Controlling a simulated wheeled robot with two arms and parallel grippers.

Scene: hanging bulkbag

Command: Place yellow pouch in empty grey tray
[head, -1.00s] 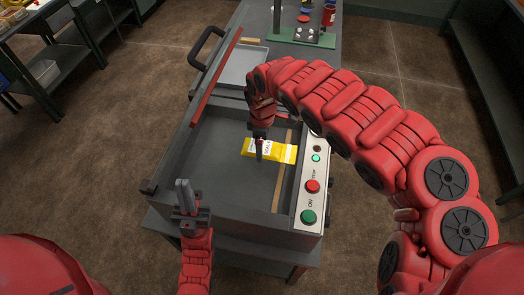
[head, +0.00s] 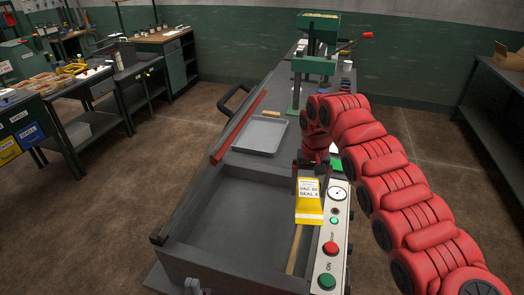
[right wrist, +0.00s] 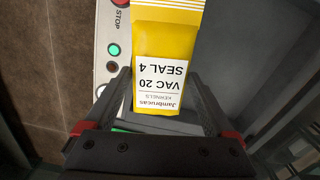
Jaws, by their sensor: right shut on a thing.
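The yellow pouch (head: 309,210) has a white label and hangs upright above the right side of the machine's open chamber, beside the control panel. My right gripper (head: 310,174) is shut on its upper part. In the right wrist view the pouch (right wrist: 165,42) sits between the two dark fingers (right wrist: 163,98), its label reading VAC 20, SEAL 4. The grey tray (head: 260,136) is shallow and empty. It lies flat behind the chamber, farther back and left of the pouch.
The chamber (head: 222,222) is empty apart from a wooden strip. The control panel (head: 332,235) has red and green buttons. A red bar (head: 238,128) runs along the tray's left. A green press (head: 316,60) stands behind the tray.

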